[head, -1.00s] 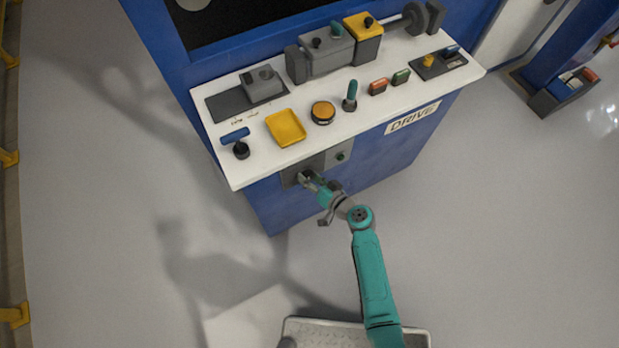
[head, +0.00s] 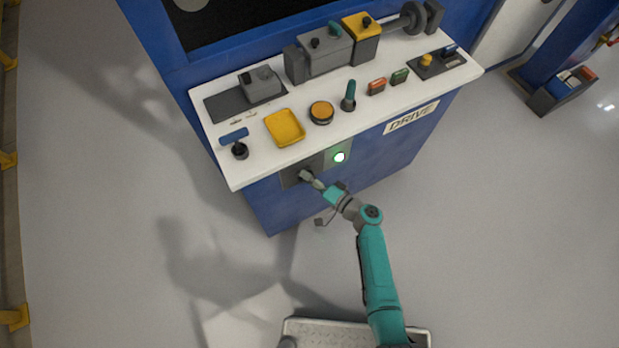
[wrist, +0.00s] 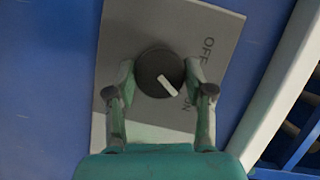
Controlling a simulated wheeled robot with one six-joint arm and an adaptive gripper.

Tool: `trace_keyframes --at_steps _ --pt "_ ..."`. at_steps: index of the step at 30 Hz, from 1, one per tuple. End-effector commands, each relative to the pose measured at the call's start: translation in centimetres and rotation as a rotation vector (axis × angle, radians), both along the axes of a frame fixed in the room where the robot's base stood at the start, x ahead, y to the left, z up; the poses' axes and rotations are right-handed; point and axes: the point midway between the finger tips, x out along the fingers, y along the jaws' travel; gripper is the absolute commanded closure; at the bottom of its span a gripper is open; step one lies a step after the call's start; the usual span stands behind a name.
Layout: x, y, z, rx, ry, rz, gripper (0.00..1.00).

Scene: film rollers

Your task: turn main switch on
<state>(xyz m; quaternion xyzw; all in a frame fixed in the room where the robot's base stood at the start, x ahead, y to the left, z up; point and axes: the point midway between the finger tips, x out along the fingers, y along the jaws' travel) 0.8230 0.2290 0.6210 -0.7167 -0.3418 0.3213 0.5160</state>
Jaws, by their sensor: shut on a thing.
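The main switch (wrist: 158,74) is a dark round knob with a white pointer, on a grey plate (wrist: 215,30) marked OFF and ON. In the wrist view its pointer slants down and right, towards the ON mark. My gripper (wrist: 160,90) is shut on the knob, one finger on each side. In the head view my gripper (head: 305,177) reaches the plate on the blue front of the cabinet and mostly hides the knob. A small round lamp (head: 339,156) to the right of the switch glows green.
The white console top (head: 365,125) juts out above the switch. It carries a yellow tray (head: 285,128), an orange button (head: 321,112), a green-handled lever (head: 349,97) and a blue-handled lever (head: 238,146). The grey floor around my arm is clear.

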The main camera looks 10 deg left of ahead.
Motion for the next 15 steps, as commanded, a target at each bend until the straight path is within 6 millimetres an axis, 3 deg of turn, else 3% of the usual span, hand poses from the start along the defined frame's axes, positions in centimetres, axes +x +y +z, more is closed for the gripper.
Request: trace_keyframes --at_steps 14,15 --pt "-0.04 -0.05 -0.11 0.012 0.011 -0.002 0.82" --pt "-0.04 -0.05 -0.11 0.012 0.011 -0.002 0.45"
